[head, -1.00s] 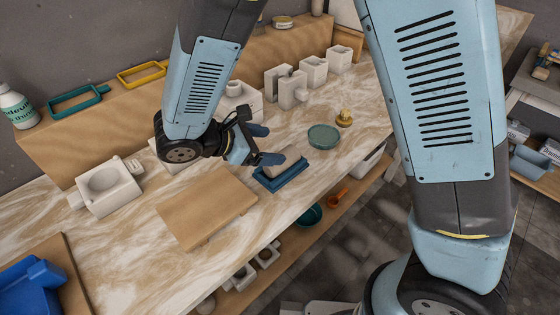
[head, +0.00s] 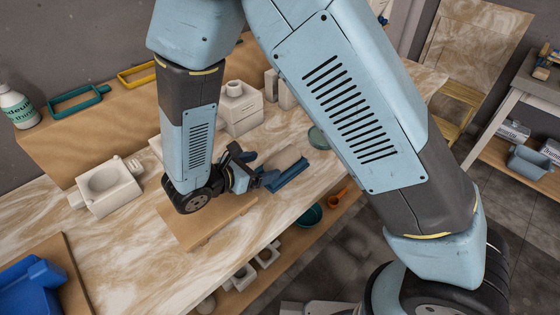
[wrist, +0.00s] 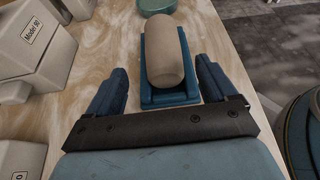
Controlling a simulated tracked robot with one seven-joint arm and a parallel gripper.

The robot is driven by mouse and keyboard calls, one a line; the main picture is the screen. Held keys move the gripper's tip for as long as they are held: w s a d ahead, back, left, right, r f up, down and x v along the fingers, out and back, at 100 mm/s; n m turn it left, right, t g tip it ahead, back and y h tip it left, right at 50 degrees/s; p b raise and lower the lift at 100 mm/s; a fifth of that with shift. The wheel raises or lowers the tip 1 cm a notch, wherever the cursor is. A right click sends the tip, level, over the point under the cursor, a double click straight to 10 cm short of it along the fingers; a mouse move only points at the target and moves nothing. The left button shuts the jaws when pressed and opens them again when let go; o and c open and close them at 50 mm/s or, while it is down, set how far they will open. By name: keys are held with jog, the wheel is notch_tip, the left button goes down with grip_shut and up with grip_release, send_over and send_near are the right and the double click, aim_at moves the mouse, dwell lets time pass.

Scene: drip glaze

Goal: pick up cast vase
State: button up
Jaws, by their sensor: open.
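The cast vase (wrist: 165,52) is a beige, rounded cylinder lying on a blue cradle (wrist: 150,98) in the wrist view. In the head view the vase (head: 288,155) lies on the same blue cradle (head: 290,177) near the table's front edge, partly hidden by my gripper. My gripper (wrist: 164,80) is open, with one blue finger on each side of the cradle's near end and gaps to the vase. In the head view my gripper (head: 268,178) is low over the table, just left of the cradle. The fingers are not touching the vase.
White plaster moulds (head: 240,108) stand behind the gripper, and boxy moulds (wrist: 38,45) are at left in the wrist view. A green disc (head: 318,138) lies beyond the cradle. A wooden board (head: 205,220) lies below my arm. The table edge is close on the right.

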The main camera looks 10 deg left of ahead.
aim_at(271, 163)
jog(key=shift+x, duration=3.05)
jog(key=shift+s+d+r, duration=0.1)
jog(key=shift+s+d, duration=0.05)
jog(key=shift+c, duration=0.3)
jog(key=c, duration=1.1)
jog(key=shift+r, duration=0.1)
